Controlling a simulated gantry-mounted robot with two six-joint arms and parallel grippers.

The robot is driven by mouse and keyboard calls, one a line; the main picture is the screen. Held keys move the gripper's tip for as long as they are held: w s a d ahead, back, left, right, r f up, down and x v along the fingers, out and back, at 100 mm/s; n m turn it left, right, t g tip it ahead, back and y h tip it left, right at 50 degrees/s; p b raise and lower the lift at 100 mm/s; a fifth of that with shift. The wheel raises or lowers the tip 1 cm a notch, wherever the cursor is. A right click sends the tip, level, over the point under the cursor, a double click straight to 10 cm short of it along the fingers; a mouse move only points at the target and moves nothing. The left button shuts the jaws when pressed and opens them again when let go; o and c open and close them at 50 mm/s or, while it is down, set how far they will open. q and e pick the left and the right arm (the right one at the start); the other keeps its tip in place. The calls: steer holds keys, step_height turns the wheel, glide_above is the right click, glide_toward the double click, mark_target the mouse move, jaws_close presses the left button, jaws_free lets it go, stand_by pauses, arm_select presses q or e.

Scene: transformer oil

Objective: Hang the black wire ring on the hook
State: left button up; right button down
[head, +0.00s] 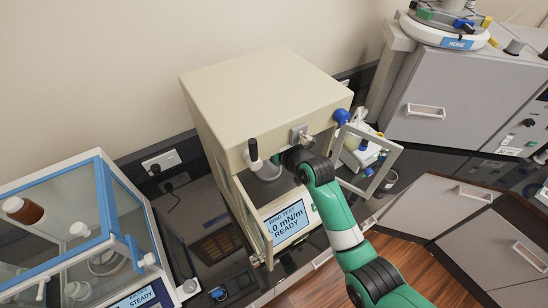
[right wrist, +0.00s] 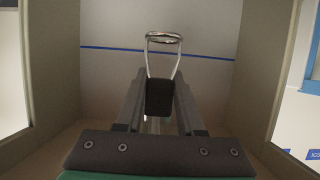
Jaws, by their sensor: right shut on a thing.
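In the right wrist view, my right gripper (right wrist: 160,80) is shut on the black block (right wrist: 160,98) of the wire ring. Two thin silvery wires rise from this block to a round ring (right wrist: 163,37), which is at the far end, clear of the fingers. In the head view, my green right arm reaches into the open front of the beige tester (head: 262,85), and the dark wrist end (head: 291,157) is at its opening. The gripper and ring are hidden there. I cannot make out the hook in either view. My left gripper is not in view.
The tester's screen (head: 286,222) reads READY. Its glass door frame (head: 393,165) stands open on the right. A blue-framed glass case (head: 104,215) stands at left. In the right wrist view, beige walls (right wrist: 50,60) flank the gripper; a blue line crosses the back.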

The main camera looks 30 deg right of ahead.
steer(key=shift+f, duration=0.15)
stand_by(0.3)
steer(key=shift+c, duration=2.2)
jaws_free()
steer(key=shift+s+r, duration=0.25)
steer(key=shift+s, duration=0.2)
steer(key=p+v, duration=0.8)
steer(key=v, duration=0.2)
steer(key=shift+s, duration=0.3)
steer(key=shift+d+r, duration=0.1)
steer(key=shift+r, duration=0.05)
